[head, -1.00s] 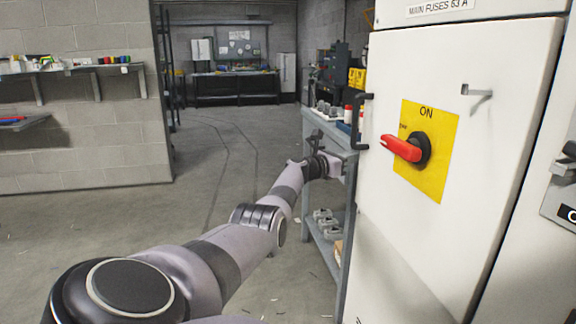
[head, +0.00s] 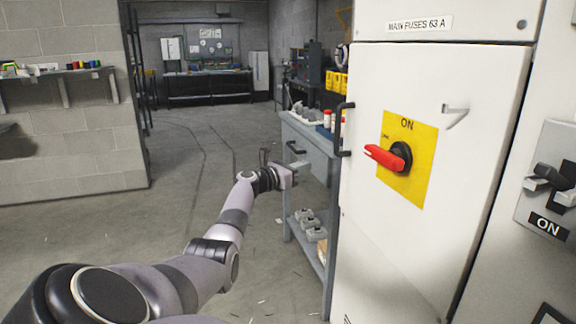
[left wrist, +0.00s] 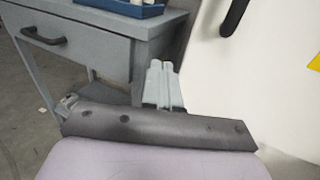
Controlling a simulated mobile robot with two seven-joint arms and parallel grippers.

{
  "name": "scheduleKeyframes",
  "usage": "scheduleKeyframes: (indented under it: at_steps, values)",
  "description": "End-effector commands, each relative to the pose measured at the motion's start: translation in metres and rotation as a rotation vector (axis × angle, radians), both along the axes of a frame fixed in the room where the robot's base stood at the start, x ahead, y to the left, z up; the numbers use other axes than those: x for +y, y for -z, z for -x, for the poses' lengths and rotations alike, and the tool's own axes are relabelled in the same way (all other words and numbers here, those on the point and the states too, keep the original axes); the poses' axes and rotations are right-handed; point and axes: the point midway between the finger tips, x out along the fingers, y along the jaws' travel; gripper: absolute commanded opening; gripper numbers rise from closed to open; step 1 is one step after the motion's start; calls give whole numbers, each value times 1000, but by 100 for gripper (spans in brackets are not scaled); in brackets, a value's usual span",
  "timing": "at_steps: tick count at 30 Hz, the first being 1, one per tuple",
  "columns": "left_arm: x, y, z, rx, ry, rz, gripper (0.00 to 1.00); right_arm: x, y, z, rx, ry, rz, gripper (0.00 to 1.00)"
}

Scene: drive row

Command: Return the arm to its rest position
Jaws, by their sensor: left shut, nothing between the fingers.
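My left arm reaches forward from the lower left in the head view. Its gripper (head: 297,167) is at the far end, in front of the grey-blue workbench and left of the white fuse cabinet (head: 440,120). In the left wrist view the gripper (left wrist: 163,66) has its fingers together, with nothing between them. The red switch handle (head: 383,157) on the yellow ON plate (head: 418,185) is well to the right of the gripper and apart from it. My right gripper is not in view.
The workbench (head: 312,150) stands close beside the gripper; its drawer (left wrist: 75,48) shows in the wrist view. The cabinet's black door handle (head: 341,128) sticks out nearby. A grey switch box (head: 550,190) is at the far right. Open floor (head: 190,205) lies to the left.

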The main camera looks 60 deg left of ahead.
Motion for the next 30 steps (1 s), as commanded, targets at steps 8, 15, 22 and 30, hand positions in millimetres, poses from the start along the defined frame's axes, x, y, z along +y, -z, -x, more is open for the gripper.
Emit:
scheduleKeyframes:
  at_steps: [8, 15, 22, 30]
  values:
    - [9, 0, 31, 1, -1, -1, 0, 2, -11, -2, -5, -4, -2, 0]
    - [12, 0, 39, 0, 0, 0, 0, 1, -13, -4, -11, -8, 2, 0]
    - [9, 4, 39, 15, 3, -20, 0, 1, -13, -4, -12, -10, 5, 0]
    - [-65, 113, 36, 363, 155, -612, 0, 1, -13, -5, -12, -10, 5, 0]
